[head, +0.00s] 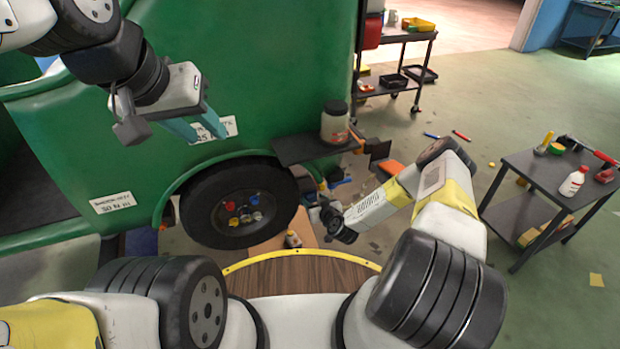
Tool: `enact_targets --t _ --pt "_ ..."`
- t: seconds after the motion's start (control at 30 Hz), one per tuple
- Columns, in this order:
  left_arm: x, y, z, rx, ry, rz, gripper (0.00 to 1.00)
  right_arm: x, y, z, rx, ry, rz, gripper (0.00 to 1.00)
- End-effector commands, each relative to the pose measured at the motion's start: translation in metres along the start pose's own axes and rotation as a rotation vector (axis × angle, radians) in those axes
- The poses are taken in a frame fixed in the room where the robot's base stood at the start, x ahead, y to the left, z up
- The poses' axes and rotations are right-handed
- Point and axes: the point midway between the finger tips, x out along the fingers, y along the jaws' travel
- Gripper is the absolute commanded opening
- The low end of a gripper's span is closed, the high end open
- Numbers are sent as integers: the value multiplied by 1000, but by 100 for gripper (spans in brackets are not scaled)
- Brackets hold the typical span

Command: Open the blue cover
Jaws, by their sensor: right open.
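I cannot make out a distinct blue cover in this view. The green rickshaw (265,65) fills the left and middle, with a black wheel (205,200) below. My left gripper (199,127) is in front of the green side panel, near a white label, with its two teal fingers apart and nothing seen between them. Whether it touches the panel is unclear. My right gripper (325,203) is low, to the right of the wheel and below a black shelf. It is open, and its fingertips are small and partly lost among cluttered parts.
A cart (535,170) with a white-red bottle (573,181) and tools stands at the right. Another trolley (408,38) is at the back. Open floor lies between them, with several loose items.

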Motion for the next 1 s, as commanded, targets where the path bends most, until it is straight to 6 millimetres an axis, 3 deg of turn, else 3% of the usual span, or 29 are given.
enact_targets --t 0.13,0.4,0.7,1.0 --pt "0 0 0 0 0 0 36 11 0 0 0 0 0 54" --pt "0 0 0 0 0 0 36 13 0 0 0 -1 -1 54" --pt "0 0 0 0 0 0 36 13 0 0 0 -1 -1 0" --pt "0 0 0 0 0 0 36 13 0 0 0 -2 -1 0"
